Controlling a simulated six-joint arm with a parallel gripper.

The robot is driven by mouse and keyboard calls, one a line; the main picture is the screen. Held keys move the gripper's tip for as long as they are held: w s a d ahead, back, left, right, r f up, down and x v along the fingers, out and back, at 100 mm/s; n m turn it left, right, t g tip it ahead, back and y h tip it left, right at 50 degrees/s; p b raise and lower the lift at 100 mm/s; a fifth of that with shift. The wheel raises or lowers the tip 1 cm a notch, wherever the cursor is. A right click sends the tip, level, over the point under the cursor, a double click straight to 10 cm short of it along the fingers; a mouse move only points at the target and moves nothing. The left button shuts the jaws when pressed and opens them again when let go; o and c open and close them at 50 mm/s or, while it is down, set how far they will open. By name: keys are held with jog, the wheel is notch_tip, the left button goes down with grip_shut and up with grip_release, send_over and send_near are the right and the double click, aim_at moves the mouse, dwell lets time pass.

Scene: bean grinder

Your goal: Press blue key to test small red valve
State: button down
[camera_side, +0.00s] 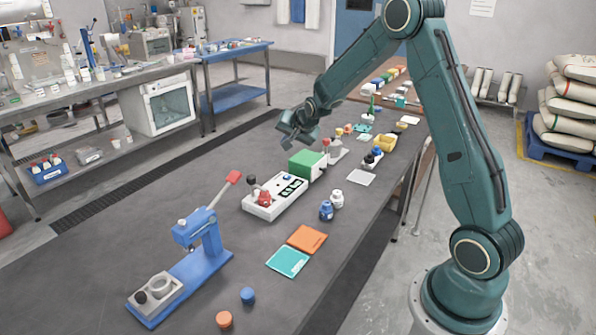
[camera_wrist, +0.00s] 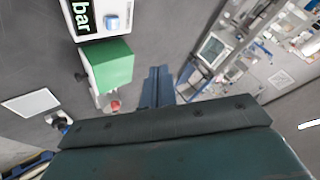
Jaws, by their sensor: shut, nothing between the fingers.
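A white tester (camera_side: 262,207) with dark displays stands mid-table in the side view. A small red valve (camera_side: 264,199) sits at its near left end, beside a black knob. The blue key (camera_side: 287,178) is on its top face. In the wrist view the key (camera_wrist: 112,22) shows at upper left, beside a display reading "bar" (camera_wrist: 84,14); the small red valve cannot be made out there. My gripper (camera_side: 293,139) is shut and empty, in the air above and behind the tester, apart from it. Its fingers (camera_wrist: 157,82) show in the wrist view, right of the key.
A green box (camera_side: 305,165) adjoins the tester's far end, with another red-topped fitting (camera_side: 326,143) behind it. A blue lever press (camera_side: 208,235) stands front left. Blue and white valves (camera_side: 327,210), an orange pad (camera_side: 307,239) and a teal pad (camera_side: 288,261) lie near the right edge.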

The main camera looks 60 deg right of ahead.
aim_at(288, 178)
jog(key=shift+w+d+f, duration=0.25)
jog(key=shift+d+f, duration=0.3)
jog(key=shift+f, duration=0.1)
jog(key=shift+f, duration=0.1)
jog(key=shift+f, duration=4.25)
jog(key=shift+f, duration=0.9)
jog(key=shift+r, duration=0.85)
jog(key=shift+r, duration=0.1)
dwell(0.3)
jog(key=shift+r, duration=2.45)
